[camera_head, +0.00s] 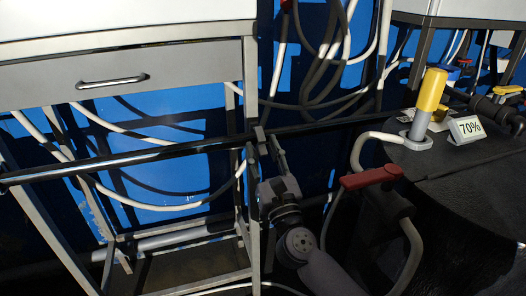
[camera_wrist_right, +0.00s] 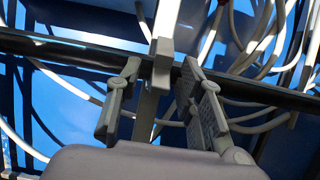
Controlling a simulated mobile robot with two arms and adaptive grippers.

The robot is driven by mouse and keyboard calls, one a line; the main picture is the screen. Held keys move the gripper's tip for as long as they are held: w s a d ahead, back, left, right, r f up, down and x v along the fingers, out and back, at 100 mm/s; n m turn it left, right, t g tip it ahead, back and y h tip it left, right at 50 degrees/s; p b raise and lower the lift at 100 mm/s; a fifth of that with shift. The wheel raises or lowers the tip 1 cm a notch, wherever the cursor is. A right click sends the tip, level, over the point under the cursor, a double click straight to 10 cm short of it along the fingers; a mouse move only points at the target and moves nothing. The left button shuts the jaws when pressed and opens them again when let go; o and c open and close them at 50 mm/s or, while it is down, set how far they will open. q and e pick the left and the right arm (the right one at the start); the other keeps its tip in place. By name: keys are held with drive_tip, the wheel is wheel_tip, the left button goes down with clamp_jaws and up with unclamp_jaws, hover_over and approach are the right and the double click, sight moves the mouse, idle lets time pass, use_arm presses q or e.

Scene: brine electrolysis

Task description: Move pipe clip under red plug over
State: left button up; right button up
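A dark horizontal pipe (camera_head: 150,156) crosses the head view, and it also shows in the right wrist view (camera_wrist_right: 60,50). A small grey pipe clip (camera_wrist_right: 162,62) sits on the pipe in the right wrist view; in the head view the clip (camera_head: 260,136) is small and dark. My right gripper (camera_head: 264,146) is open at the pipe. Its two fingers stand on either side of the clip, with visible gaps (camera_wrist_right: 161,72). A small red plug-like piece (camera_head: 286,4) shows at the top edge, on a hanging cable. My left gripper is not in view.
White and grey cables (camera_head: 325,75) hang behind the pipe. A grey drawer cabinet (camera_head: 110,78) stands at the left. A red-handled valve (camera_head: 371,177) is right of my arm.

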drive_tip(key=shift+c, duration=0.2)
clamp_jaws()
idle(0.3)
